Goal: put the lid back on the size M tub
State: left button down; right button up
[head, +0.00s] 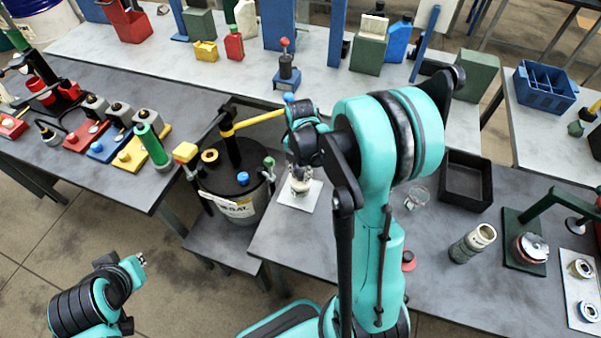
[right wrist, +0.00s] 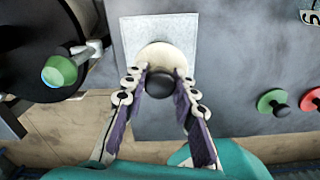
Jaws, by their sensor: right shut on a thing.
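My right gripper (right wrist: 163,88) points down over a pale square plate (right wrist: 137,107) and is shut on a black knob (right wrist: 158,84). The knob appears to belong to a cream round lid (right wrist: 165,55). The fingers and knob hide much of it, so I cannot tell whether it sits on a tub. In the head view, the right gripper (head: 301,178) is over the same plate (head: 310,198) at the front table's left end. No size M mark is readable. My left gripper (head: 140,259) is at the lower left, away from the tables; its jaws are too small to judge.
A large dark-topped drum (head: 225,183) stands close left of the plate. Red (right wrist: 273,102) and green (right wrist: 280,111) knobbed pieces lie to the right in the wrist view.

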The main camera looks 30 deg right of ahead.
dwell(0.7)
jog(key=o, duration=1.5)
jog(key=shift+r+p, duration=2.4)
jog(key=shift+r, duration=1.15)
grip_shut()
